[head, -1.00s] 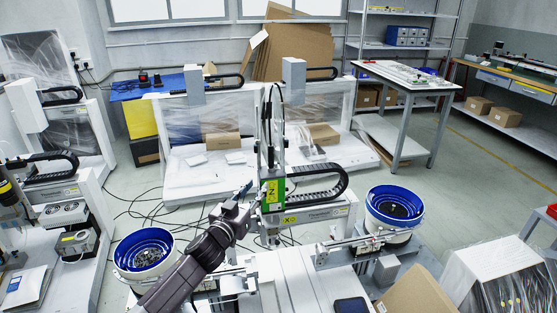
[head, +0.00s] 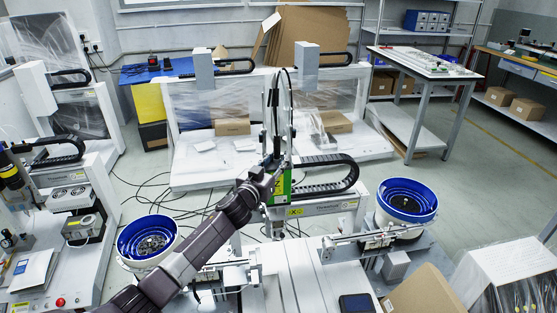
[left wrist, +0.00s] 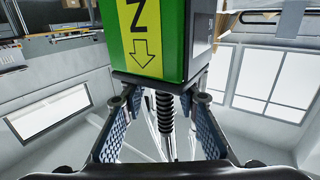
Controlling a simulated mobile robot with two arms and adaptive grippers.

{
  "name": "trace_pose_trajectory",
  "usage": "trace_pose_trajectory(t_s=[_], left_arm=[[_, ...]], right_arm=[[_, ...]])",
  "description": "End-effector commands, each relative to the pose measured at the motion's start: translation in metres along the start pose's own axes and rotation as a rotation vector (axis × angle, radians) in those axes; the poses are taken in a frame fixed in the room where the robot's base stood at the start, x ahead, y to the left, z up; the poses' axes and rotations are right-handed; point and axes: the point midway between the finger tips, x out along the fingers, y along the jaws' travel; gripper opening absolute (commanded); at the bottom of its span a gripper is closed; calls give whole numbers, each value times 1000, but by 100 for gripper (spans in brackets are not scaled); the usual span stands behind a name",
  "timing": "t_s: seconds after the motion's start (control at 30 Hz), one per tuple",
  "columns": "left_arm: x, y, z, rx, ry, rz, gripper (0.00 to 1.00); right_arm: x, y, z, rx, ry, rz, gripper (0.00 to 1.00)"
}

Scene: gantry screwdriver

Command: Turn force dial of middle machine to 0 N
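The middle machine is a white gantry with a green screwdriver head (head: 283,186), upright at the centre of the head view. My left gripper (head: 270,170) is at the upper part of this head, partly hiding it. In the left wrist view the green head (left wrist: 172,45) is close, with a yellow label showing N and an arrow. My left gripper (left wrist: 160,98) has its fingers apart at the head's dark edge (left wrist: 155,84), with no clear grip on anything. The force dial cannot be made out. My right gripper is not in view.
Blue-rimmed feeder bowls stand left (head: 147,241) and right (head: 406,201) of the machine. A black cable chain (head: 335,172) loops beside the head. A cardboard box (head: 425,291) is at front right. Another gantry (head: 78,170) stands at far left.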

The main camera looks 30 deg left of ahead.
Motion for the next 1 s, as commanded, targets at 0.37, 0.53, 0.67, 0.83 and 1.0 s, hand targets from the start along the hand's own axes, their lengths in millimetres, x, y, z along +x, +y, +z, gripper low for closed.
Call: trace_pose_trajectory(t_s=[0.37,0.53,0.67,0.83,1.0], left_arm=[[6,0,0,0,0,1,29],[6,0,0,0,0,1,11],[5,0,0,0,0,1,0],[5,0,0,0,-1,0,0],[5,1,1,0,-1,-10,0]], right_arm=[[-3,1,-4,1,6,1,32],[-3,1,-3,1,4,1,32],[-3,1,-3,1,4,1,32],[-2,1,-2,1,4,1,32],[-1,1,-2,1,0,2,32]])
